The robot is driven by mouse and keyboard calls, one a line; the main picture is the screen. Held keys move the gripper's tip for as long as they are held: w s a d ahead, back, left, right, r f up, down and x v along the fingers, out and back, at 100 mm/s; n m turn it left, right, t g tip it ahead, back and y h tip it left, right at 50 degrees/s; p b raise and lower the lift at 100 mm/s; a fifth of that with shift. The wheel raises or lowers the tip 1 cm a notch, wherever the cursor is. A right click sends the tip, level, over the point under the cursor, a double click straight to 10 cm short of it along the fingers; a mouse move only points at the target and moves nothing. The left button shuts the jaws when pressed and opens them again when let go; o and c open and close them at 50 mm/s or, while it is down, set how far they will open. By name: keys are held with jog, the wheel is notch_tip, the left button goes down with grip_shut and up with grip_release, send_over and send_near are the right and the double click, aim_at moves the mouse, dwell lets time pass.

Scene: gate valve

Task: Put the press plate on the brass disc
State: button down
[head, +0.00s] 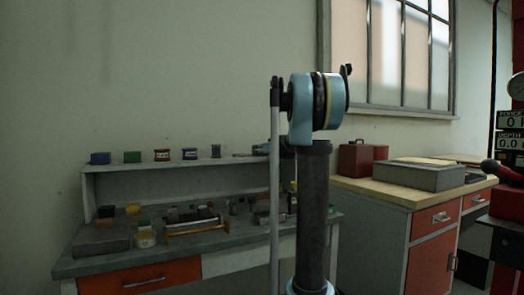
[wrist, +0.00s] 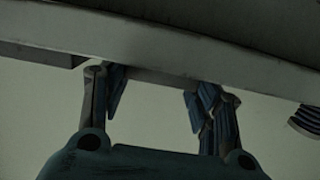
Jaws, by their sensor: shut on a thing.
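My gripper (wrist: 155,85) shows in the wrist view, with its two blue-grey fingers apart and a flat grey piece (wrist: 155,79) between their tips. The fingers are closed on this piece. Much of it is dark or cut off by the fingers, so I cannot tell for certain that it is the press plate. I cannot identify the brass disc in either view.
A long pale grey edge (wrist: 60,35) crosses the wrist view close to the fingertips. In the head view, a cluttered workbench (head: 110,265) with a shelf (head: 120,166) stands left. A cabinet (head: 383,235) and a machine with FORCE and DEPTH displays (head: 511,131) stand right.

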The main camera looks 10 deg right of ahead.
jog(key=c, duration=0.6)
grip_release()
